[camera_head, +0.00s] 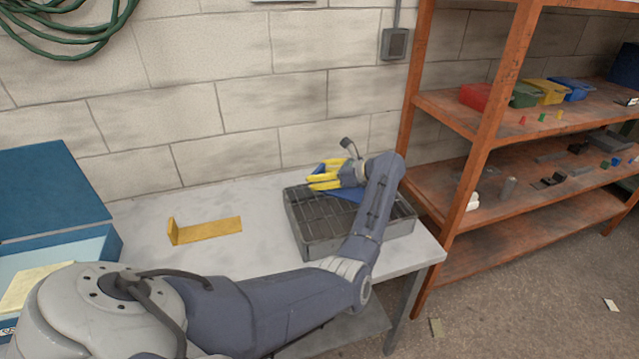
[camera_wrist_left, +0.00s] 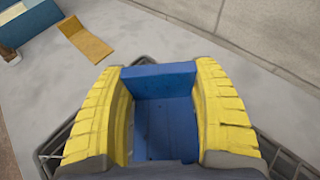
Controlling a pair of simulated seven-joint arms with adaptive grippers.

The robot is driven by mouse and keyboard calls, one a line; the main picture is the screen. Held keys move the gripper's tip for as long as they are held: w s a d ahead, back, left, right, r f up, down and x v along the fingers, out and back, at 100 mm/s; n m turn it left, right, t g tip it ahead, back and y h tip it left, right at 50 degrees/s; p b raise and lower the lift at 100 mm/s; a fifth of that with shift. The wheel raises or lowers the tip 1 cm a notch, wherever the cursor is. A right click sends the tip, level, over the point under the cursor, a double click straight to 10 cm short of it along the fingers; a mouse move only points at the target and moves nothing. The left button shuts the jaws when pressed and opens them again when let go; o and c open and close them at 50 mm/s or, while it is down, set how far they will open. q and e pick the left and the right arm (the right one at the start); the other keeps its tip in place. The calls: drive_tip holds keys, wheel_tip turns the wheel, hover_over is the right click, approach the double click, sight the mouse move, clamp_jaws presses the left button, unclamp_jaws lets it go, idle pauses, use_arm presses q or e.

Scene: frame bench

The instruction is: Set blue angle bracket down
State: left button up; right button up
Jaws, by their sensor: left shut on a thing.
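The blue angle bracket (camera_head: 345,192) is at the grey tray (camera_head: 299,229) in the head view. In the left wrist view the bracket (camera_wrist_left: 163,122) fills the space between yellow fingers. My left gripper (camera_head: 323,180) is shut on it. The bracket's upright flange faces away from the wrist, and its flat part runs back toward the palm. The bracket is over the tray, but I cannot tell whether it touches the tray. The tray rim (camera_wrist_left: 270,150) shows on both sides of the gripper in the wrist view. My right gripper is not in view.
A yellow angle bracket (camera_head: 208,231) lies on the grey bench (camera_head: 150,262) left of the tray, with bare bench between. An open blue box (camera_head: 102,246) stands at the left. An orange shelf rack (camera_head: 480,150) stands close to the bench's right end. A wall rises behind.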

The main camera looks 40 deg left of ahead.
sight(319, 182)
use_arm(q)
drive_tip(key=shift+f, duration=1.5)
drive_tip(key=o, duration=1.5)
drive_tip(key=shift+f, duration=0.15)
drive_tip(key=v, duration=1.2)
